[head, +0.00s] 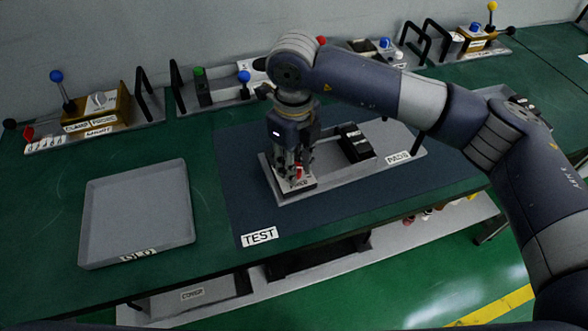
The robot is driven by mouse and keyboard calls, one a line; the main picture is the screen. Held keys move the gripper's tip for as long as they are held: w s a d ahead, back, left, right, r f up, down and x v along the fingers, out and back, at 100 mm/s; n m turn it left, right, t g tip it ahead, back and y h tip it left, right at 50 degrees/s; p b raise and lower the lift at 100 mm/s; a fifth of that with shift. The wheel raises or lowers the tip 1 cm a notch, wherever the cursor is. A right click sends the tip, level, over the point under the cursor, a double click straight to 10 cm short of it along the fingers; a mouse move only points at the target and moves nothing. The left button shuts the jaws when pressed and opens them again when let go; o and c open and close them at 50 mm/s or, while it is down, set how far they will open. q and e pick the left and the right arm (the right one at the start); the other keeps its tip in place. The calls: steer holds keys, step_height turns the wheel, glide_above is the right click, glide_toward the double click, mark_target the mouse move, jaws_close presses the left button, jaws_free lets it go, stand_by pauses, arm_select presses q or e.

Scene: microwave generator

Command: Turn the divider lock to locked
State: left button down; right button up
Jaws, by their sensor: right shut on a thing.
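My right gripper (297,170) points straight down over the grey tray-like fixture (345,175) on the dark mat. It is shut on a small red part (299,171) at the fixture's left end. Its fingers hide most of that part, so I cannot tell which way it is turned. A white label (302,184) lies just in front of the fingertips, too small to read surely. I cannot tell for certain which part is the divider lock. My left gripper is not in view.
A black block (355,142) stands on the fixture's right part. An empty grey tray (137,215) lies at left. Panels with a blue-knobbed lever (62,88), a green knob (198,72) and black handles line the wall. The mat's front, by the TEST label (259,236), is clear.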

steer(key=shift+n+b, duration=0.3)
stand_by(0.4)
steer(key=o, duration=1.1)
step_height(320, 180, up, 12)
steer(key=shift+r, duration=0.1)
